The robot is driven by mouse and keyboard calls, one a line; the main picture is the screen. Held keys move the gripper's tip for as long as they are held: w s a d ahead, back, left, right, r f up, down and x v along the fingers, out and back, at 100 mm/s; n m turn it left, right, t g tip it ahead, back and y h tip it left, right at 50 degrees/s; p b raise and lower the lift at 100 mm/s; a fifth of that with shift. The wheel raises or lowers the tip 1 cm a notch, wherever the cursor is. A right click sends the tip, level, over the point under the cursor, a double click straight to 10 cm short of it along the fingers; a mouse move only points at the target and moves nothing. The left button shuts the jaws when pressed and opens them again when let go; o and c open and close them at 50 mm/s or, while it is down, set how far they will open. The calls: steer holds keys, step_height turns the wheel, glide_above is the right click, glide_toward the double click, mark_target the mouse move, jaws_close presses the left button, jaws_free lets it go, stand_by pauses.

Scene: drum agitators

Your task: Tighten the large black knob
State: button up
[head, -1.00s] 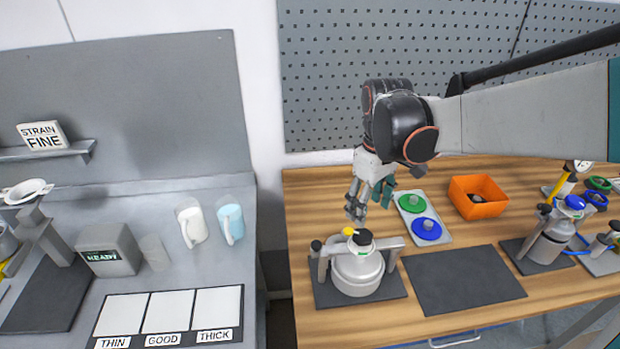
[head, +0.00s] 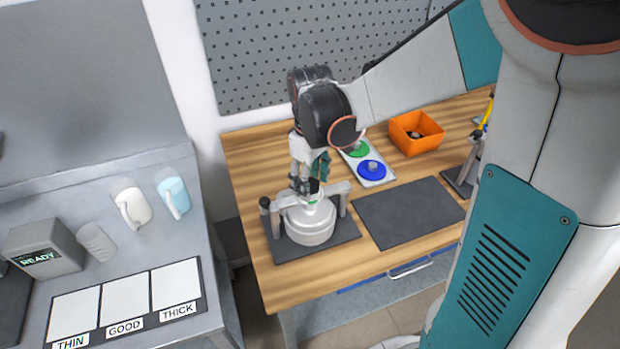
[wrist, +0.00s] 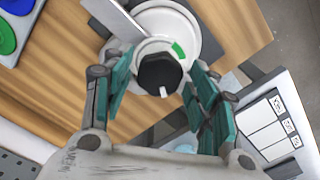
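The large black knob (wrist: 160,74) sits on top of a white round pot (head: 310,222) held in a grey clamp frame (head: 339,194). It has a white mark on its edge, and a green arc shows on the white disc beside it. My gripper (head: 304,184) is above the pot, pointing down. In the wrist view my open gripper (wrist: 159,82) has its teal-padded fingers on either side of the knob, with gaps visible on both sides. In the head view the fingers partly cover the knob (head: 314,186).
A smaller black knob (head: 265,202) stands on the frame's left post. The pot is on a dark mat (head: 341,233); an empty dark mat (head: 408,214) lies to the right. Behind are a tray with green and blue discs (head: 384,182) and an orange bin (head: 431,143).

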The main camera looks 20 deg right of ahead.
steer(key=c, duration=0.6)
